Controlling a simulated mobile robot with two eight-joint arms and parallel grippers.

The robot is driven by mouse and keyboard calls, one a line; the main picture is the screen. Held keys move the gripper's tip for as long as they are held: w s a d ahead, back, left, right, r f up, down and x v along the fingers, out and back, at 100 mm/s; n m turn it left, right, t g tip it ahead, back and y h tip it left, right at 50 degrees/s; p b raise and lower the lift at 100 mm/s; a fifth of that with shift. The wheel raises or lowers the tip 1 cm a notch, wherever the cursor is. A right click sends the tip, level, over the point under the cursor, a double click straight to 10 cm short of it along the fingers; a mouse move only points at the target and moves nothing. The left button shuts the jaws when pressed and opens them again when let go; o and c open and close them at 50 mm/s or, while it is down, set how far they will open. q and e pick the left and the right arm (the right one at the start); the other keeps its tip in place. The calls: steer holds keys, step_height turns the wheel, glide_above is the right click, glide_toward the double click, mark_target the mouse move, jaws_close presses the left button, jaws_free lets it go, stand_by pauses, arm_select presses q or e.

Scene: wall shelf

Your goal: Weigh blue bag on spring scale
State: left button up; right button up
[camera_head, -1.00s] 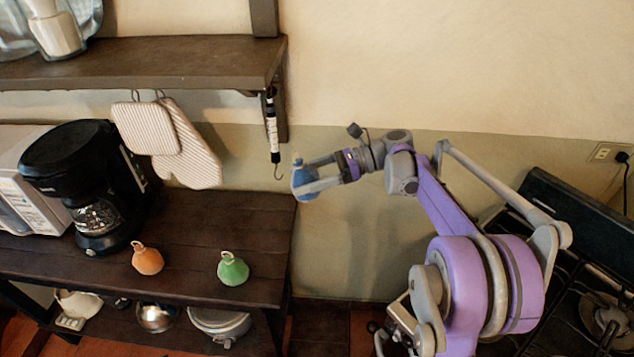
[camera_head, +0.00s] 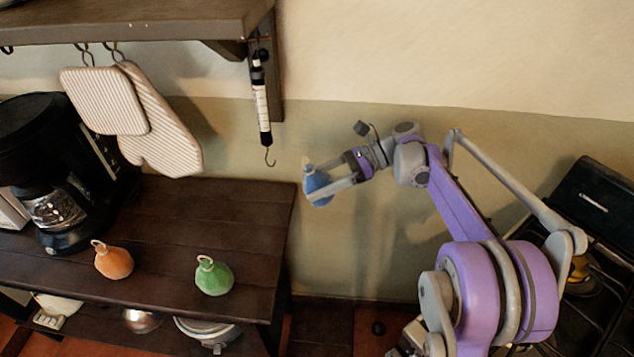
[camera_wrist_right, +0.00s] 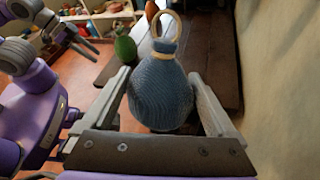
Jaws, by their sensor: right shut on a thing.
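The blue bag (camera_head: 316,186) is held upright in my right gripper (camera_head: 330,189), to the right of the spring scale. In the right wrist view the blue bag (camera_wrist_right: 162,92) sits between the two fingers, with its ring loop standing up on top. The spring scale (camera_head: 261,100) hangs under the right end of the wall shelf, its hook (camera_head: 270,157) bare and a little left of and above the bag. The bag and hook are apart in the picture. My left gripper is not in the head view; a purple arm with grey fingers (camera_wrist_right: 85,42) shows at the left of the wrist view.
An orange bag (camera_head: 114,262) and a green bag (camera_head: 214,277) stand on the dark wooden table (camera_head: 240,225). A coffee maker (camera_head: 50,170) stands at the left. Oven mitts (camera_head: 165,125) hang from the wall shelf (camera_head: 130,22). A stove (camera_head: 605,195) is at the right.

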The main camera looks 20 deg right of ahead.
steer(key=shift+w+a, duration=0.2)
steer(key=shift+a, duration=0.1)
steer(key=shift+w+a+f, duration=0.1)
steer(key=shift+w+a, duration=0.25)
steer(key=shift+a, duration=0.45)
steer(key=shift+w+a, duration=0.35)
steer(key=shift+a, duration=0.45)
steer(key=shift+a, duration=0.1)
steer(key=shift+w+a, duration=0.2)
steer(key=shift+a, duration=0.2)
steer(key=shift+a, duration=0.1)
steer(key=shift+w+a+f, duration=0.1)
steer(key=shift+w+a, duration=0.1)
steer(key=shift+a, duration=0.2)
